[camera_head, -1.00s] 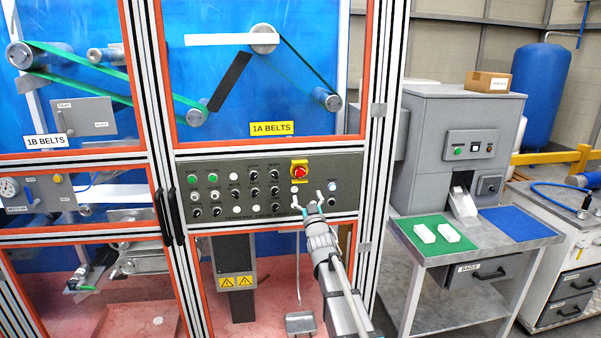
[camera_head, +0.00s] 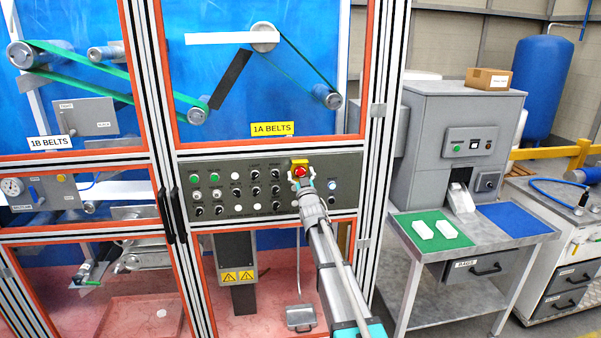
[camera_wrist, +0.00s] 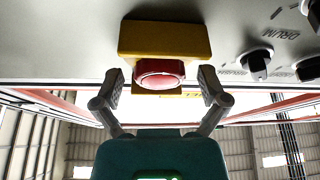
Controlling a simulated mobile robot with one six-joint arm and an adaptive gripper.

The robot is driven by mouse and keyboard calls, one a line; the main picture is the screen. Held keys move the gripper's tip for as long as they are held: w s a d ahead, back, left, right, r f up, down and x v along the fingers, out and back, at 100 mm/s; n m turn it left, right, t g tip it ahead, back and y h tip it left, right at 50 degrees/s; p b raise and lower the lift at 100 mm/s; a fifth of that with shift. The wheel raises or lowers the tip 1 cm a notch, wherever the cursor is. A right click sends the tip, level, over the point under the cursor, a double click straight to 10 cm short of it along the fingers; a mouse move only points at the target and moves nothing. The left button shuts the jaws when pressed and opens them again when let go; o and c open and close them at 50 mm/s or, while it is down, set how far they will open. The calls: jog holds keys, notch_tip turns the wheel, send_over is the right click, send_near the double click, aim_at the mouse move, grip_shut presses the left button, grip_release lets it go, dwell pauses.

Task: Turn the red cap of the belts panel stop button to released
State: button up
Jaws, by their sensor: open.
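The belts panel (camera_head: 225,208) is a dark grey plate under the yellow 1A BELTS label. Its stop button has a red cap (camera_head: 300,171) on a yellow housing (camera_head: 299,162), at the upper right of the panel. In the wrist view the red cap (camera_wrist: 160,74) stands out from the yellow housing (camera_wrist: 165,40). My gripper (camera_wrist: 161,84) is open, with one finger on each side of the cap and a gap visible on both sides. In the head view my gripper (camera_head: 301,184) is just below and in front of the cap, hiding part of the panel there.
Several black knobs and green and white buttons fill the panel left of the stop button. In the wrist view black knobs (camera_wrist: 257,64) lie to the right. A grey bench with a green mat (camera_head: 410,233) stands further right.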

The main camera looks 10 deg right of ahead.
jog(key=c, duration=1.1)
jog(key=shift+c, duration=0.3)
jog(key=shift+m+h, duration=0.4)
jog(key=shift+m, duration=0.3)
jog(key=m+h, duration=0.1)
jog(key=m, duration=0.2)
jog(key=shift+r+m+h, duration=0.1)
jog(key=shift+m+h, duration=1.3)
jog(key=shift+m, duration=1)
jog(key=shift+g+p, duration=0.3)
jog(key=shift+g, duration=0.1)
